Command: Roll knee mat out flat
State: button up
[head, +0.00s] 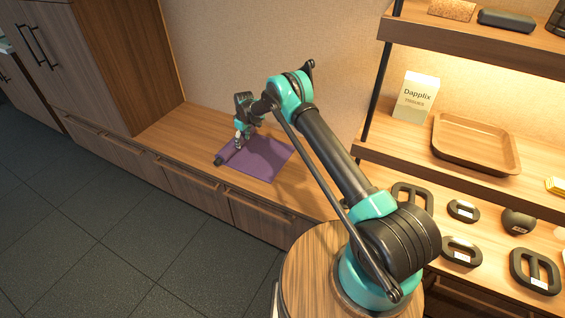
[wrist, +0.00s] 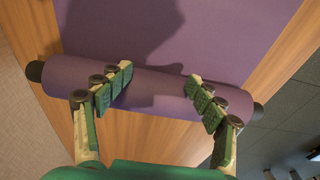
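The purple knee mat (head: 264,157) lies on the wooden bench, with a flat sheet spread to the right of a remaining roll. In the wrist view the flat sheet (wrist: 225,30) runs away from the roll toward the top. The roll has dark end caps and lies crosswise near the bench's edge. My gripper (head: 239,142) is over the roll. In the wrist view my gripper (wrist: 159,84) has its two fingers spread wide along the roll, with nothing pinched between them. The fingers overlap the roll in view; whether they press on it I cannot tell.
The bench (head: 170,129) has drawers below and a tall cabinet (head: 130,50) at its left end. Dark floor tiles (head: 90,230) lie in front. Shelves at the right hold a tray (head: 475,145), a box (head: 415,97) and several weights (head: 535,272).

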jog(key=shift+s+d, duration=0.25)
jog(key=shift+d, duration=0.35)
notch_tip(320, 180, up, 9)
dwell(0.7)
